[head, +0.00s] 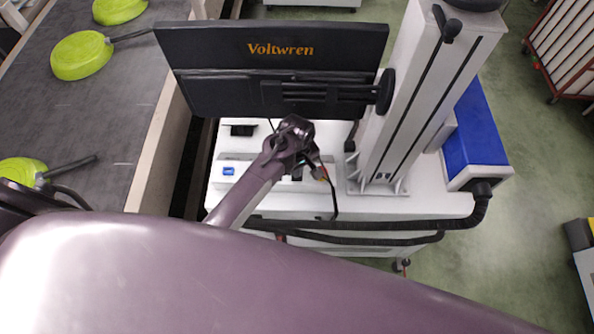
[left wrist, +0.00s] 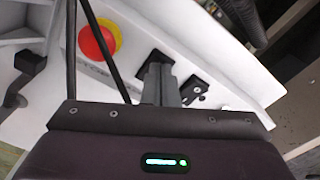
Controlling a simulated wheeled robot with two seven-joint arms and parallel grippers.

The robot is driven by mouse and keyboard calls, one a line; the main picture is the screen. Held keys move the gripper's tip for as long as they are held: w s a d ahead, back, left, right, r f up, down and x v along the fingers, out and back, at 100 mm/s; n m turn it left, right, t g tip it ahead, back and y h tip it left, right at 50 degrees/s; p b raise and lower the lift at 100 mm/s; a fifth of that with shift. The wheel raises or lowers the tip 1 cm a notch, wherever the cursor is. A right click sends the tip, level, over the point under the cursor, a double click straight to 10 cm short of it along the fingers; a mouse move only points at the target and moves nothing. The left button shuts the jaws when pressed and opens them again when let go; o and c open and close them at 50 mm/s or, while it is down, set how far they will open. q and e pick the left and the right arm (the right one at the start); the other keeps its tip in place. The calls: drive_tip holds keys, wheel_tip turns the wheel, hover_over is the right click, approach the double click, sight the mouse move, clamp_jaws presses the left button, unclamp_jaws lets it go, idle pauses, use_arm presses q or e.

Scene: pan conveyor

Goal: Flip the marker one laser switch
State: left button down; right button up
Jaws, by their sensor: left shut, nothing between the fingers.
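My left gripper (head: 312,168) is over the white control box of the machine in the head view, and its arm hides part of the box. In the left wrist view the gripper (left wrist: 158,70) is shut and empty, with its fingertips at a black switch plate (left wrist: 154,57) on the white panel. A second black switch (left wrist: 195,90) sits just to the right of the fingers. I cannot tell which one is the marker one laser switch, nor whether the tips touch it. My right gripper is not in view.
A red button on a yellow base (left wrist: 100,40) sits left of the fingers. A black Voltwren screen (head: 280,65) stands behind the box, and a white column (head: 425,95) to its right. A conveyor (head: 90,130) with green pans (head: 80,55) runs at left.

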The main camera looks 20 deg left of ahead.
use_arm(q)
drive_tip(key=shift+s+f, duration=0.1)
drive_tip(key=shift+f, duration=0.4)
wheel_tip(320, 180, up, 3)
drive_tip(key=shift+f+p, duration=0.15)
drive_tip(key=shift+p, duration=1)
drive_tip(key=shift+r, duration=2.1)
